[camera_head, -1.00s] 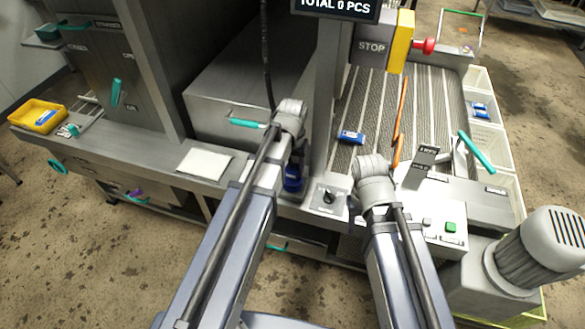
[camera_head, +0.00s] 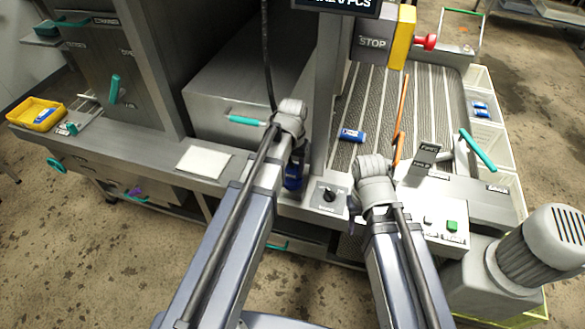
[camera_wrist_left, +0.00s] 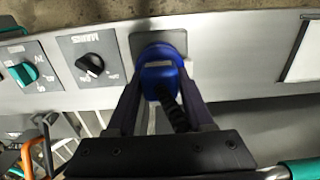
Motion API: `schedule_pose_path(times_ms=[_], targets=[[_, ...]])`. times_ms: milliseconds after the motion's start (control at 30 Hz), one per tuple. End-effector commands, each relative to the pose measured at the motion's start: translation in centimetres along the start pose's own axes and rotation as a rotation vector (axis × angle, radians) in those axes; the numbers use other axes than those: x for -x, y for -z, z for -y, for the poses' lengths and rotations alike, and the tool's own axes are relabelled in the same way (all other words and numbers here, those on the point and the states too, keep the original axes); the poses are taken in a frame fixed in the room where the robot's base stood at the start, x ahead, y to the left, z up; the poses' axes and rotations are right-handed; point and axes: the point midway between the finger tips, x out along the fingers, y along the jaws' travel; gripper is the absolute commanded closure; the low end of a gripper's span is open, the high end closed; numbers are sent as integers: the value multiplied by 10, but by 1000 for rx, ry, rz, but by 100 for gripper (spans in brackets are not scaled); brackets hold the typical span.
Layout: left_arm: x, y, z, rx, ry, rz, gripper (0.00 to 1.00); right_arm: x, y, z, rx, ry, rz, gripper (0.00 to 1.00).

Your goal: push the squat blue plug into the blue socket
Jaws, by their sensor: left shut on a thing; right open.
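The squat blue plug (camera_wrist_left: 158,80) is between the two dark fingers of my left gripper (camera_wrist_left: 160,92), which is shut on it. A black coiled cord runs back from the plug. A round blue rim (camera_wrist_left: 160,50), apparently the blue socket, is directly beyond the plug on a dark plate of the grey panel. The plug overlaps it, and I cannot tell how deep it sits. In the head view the blue plug (camera_head: 293,180) shows below my left wrist, at the panel's front edge. My right gripper (camera_head: 352,206) is open, mostly hidden by its own wrist.
A black MAINS knob (camera_wrist_left: 90,64) and a teal knob (camera_wrist_left: 24,73) are left of the socket in the wrist view. A white sheet (camera_head: 204,160) lies on the ledge. A blue pack (camera_head: 352,135) lies on the conveyor (camera_head: 375,110). A grey post (camera_head: 326,90) stands close to my left wrist.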

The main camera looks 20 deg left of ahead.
Motion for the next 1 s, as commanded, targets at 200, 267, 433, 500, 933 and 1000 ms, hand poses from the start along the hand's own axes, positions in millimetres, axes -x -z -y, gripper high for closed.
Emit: schedule_pose_path(times_ms=[200,267,433,500,933,1000], targets=[[-1,0,0,0,0,0,31,-1,0,0,0,0,0,50],[-1,0,0,0,0,0,24,-1,0,0,0,0,0,50],[-1,0,0,0,0,0,13,-1,0,0,0,0,0,50],[-1,0,0,0,0,0,13,-1,0,0,0,0,0,50],[18,0,0,0,0,0,13,18,-1,-2,0,0,0,50],[26,0,0,0,0,0,13,26,-2,-2,0,0,0,50]])
